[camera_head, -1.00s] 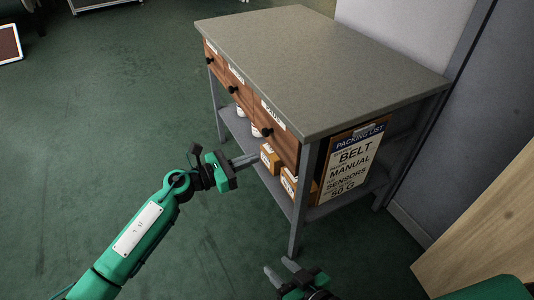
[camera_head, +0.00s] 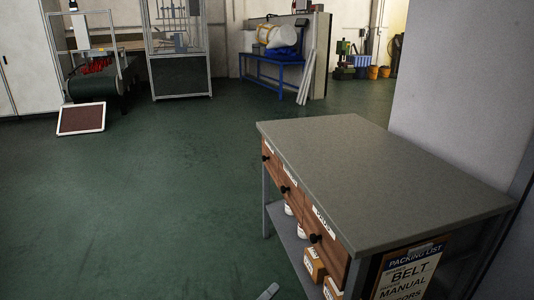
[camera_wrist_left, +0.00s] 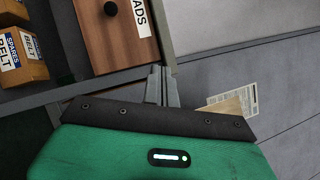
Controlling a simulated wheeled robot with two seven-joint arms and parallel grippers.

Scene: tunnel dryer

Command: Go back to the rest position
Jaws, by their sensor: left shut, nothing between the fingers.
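My left gripper (camera_head: 268,292) shows only as a grey fingertip at the bottom edge of the head view, in front of the workbench (camera_head: 375,180). In the left wrist view its two grey fingers (camera_wrist_left: 162,84) are together with nothing between them. They point toward the bench frame, just beside a brown drawer (camera_wrist_left: 115,35) with a black knob. I cannot tell whether they touch the frame. The rest of the left arm is outside the head view. My right gripper is not in view.
Labelled boxes (camera_head: 314,264) stand on the bench's lower shelf. A packing list sign (camera_head: 411,275) is at its near right end. A grey wall (camera_head: 455,90) is behind it. Open green floor (camera_head: 150,210) lies left. A framed panel (camera_head: 81,118) leans farther back.

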